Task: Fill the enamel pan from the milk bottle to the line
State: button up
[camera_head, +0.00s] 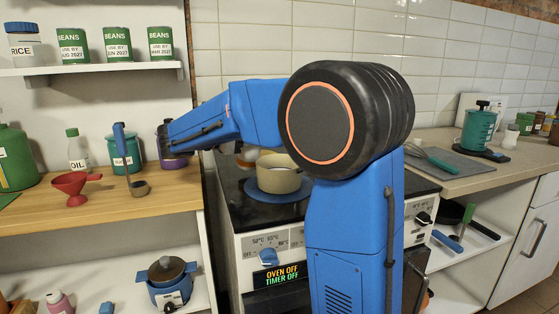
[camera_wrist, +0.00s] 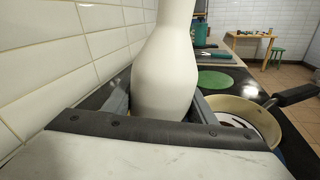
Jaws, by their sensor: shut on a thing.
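The milk bottle (camera_wrist: 167,65) is white and fills the middle of the wrist view, its top cut off by the frame. My gripper (camera_wrist: 163,108) is shut on it, with a finger on either side. The cream enamel pan (camera_wrist: 262,118) is to the right of the bottle in the wrist view, with a dark handle. Inside it are dark and pale patches that I cannot make out. In the head view the pan (camera_head: 279,181) stands on the stove, partly behind my arm. My gripper is hidden there, and I cannot make out the bottle clearly.
The pan rests on a blue disc (camera_head: 262,196) on the black stove top. A wooden counter (camera_head: 95,201) at the left holds a red funnel (camera_head: 75,187), a ladle (camera_head: 128,163) and an oil bottle (camera_head: 76,150). A tiled wall rises close behind the stove.

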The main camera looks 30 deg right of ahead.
jog(key=shift+n+h, duration=0.3)
jog(key=shift+n, duration=0.8)
notch_tip(320, 180, up, 6)
jog(key=shift+f, duration=0.1)
